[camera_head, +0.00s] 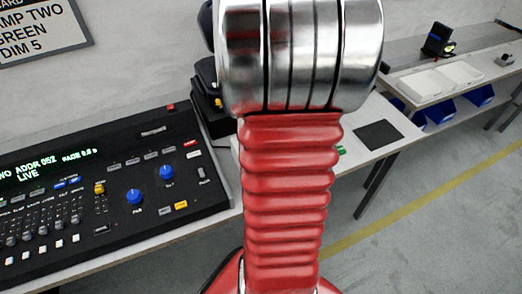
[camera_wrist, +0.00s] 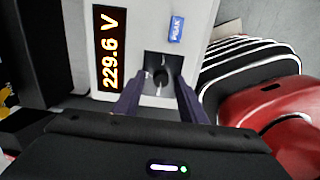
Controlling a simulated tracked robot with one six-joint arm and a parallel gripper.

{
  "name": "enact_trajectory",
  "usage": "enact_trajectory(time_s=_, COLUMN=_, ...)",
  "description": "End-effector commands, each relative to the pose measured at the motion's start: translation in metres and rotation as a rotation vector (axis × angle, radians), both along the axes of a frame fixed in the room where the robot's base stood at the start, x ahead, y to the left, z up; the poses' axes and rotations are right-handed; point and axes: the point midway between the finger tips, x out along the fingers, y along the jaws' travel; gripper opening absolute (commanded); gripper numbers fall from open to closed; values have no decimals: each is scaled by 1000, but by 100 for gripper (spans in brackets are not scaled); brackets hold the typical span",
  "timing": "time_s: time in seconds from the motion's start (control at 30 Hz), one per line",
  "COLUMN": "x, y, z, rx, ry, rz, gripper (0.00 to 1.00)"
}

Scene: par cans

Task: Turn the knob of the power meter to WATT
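The power meter (camera_wrist: 128,20) is a pale grey box in the wrist view, with a dark display (camera_wrist: 107,48) reading 229.6 V in orange digits. Its small dark knob (camera_wrist: 160,77) sits right of the display, below a blue PEAK button (camera_wrist: 175,30). My gripper (camera_wrist: 159,87) is open, its two dark fingers pointing at the meter face. The knob shows between the fingertips with a gap on both sides. I cannot read any position marks around the knob. In the head view my arm hides the meter and gripper.
A lighting console (camera_head: 100,185) with blue knobs and faders stands on the bench at left in the head view. A dark square pad (camera_head: 378,135) lies on the bench at right. Blue bins (camera_head: 440,110) are under the far shelf. Open floor lies at lower right.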

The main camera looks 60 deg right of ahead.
Motion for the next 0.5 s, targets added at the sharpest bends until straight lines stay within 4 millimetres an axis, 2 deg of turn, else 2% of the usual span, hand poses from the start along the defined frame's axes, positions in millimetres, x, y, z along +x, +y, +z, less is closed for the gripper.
enact_trajectory(time_s=0.07, x=0, y=0, z=0, rx=0, ry=0, rz=0, gripper=32)
enact_trajectory(time_s=0.5, x=1, y=0, z=1, rx=-1, ry=-2, rz=0, gripper=1)
